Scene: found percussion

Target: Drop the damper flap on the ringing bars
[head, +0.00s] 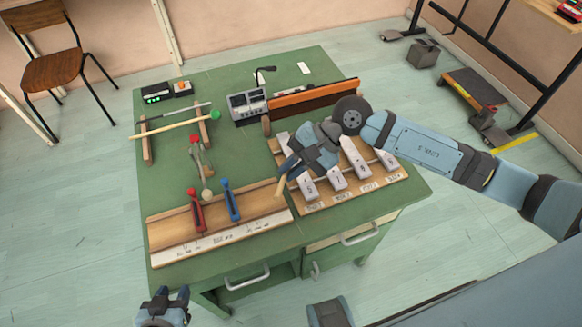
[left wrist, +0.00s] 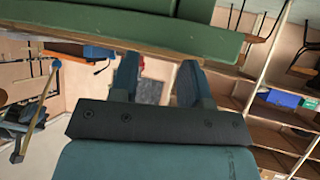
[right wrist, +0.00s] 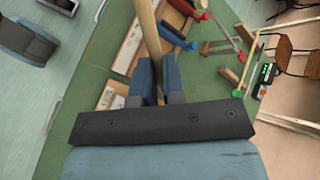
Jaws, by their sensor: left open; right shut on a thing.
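The damper flap (head: 312,97) is an orange-brown board with a dark face, standing raised behind the bars. Several pale metal bars (head: 337,178) lie on a wooden base (head: 398,178) with small labels along its front. My right gripper (head: 289,165) is over the left end of the bars, in front of the flap and apart from it. It is shut on a wooden stick (right wrist: 148,40), whose pale end (head: 281,187) shows below the fingers. The gripper and forearm hide part of the bars. My left gripper (head: 165,302) is open and empty, off the table's front left edge.
A wooden tray (head: 165,230) holds a red-handled and a blue-handled tool. A rack (head: 147,150) carries sticks, one green-tipped. A grey control box (head: 246,105) stands left of the flap. The green tabletop (head: 240,160) is clear between tray and control box.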

